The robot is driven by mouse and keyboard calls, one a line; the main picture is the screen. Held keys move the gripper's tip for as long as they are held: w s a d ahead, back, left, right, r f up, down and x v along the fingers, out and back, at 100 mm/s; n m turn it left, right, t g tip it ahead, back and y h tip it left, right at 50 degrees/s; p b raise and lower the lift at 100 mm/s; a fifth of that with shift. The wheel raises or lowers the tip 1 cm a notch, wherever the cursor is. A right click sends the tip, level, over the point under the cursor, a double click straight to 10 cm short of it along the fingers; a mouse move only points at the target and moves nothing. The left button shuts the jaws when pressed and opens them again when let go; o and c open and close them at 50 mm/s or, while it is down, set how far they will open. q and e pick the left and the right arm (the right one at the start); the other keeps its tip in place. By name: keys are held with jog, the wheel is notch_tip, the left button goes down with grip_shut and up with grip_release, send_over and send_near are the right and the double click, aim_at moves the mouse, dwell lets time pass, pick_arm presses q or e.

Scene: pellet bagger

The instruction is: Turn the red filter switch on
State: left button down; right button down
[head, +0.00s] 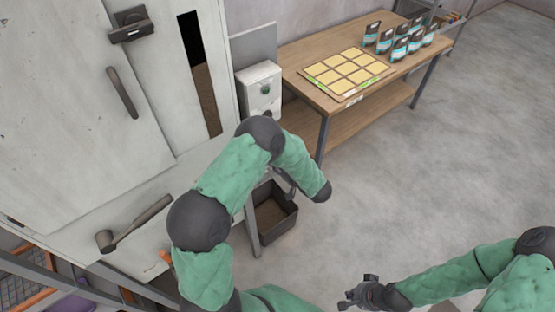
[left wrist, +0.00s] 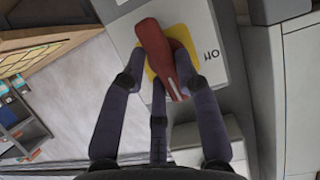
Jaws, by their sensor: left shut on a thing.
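The red filter switch (left wrist: 156,45) shows in the left wrist view as a long red handle on a yellow plate (left wrist: 183,38), fixed to a pale grey box (left wrist: 125,35). Black letters stand beside the plate. My left gripper (left wrist: 165,82) has its dark fingers closed around the lower end of the handle, one on each side. In the head view my left arm hides the switch, and only a bit of the left gripper (head: 287,184) shows. My right gripper (head: 358,292) is empty above the floor at the lower right, its fingers apart.
A large pale machine (head: 60,110) with handles fills the left. A white box (head: 260,85) is mounted beside it. A black bin (head: 275,220) stands below my left arm. A wooden table (head: 310,55) carries a board of yellow squares and several pouches. The floor at right is clear.

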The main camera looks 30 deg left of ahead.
pick_arm(q)
jog(key=shift+s+d+f+m+g, duration=0.15)
jog(key=shift+s+f+m+g, duration=0.15)
jog(key=shift+f, duration=0.2)
jog(key=c, duration=1)
grip_release()
jog(key=shift+o, duration=0.3)
jog(key=shift+w+r, duration=0.1)
jog(key=shift+w, duration=0.05)
jog(key=shift+r, duration=0.1)
jog(key=v, duration=1.1)
jog(key=shift+d, duration=0.35)
jog(key=shift+r, duration=0.15)
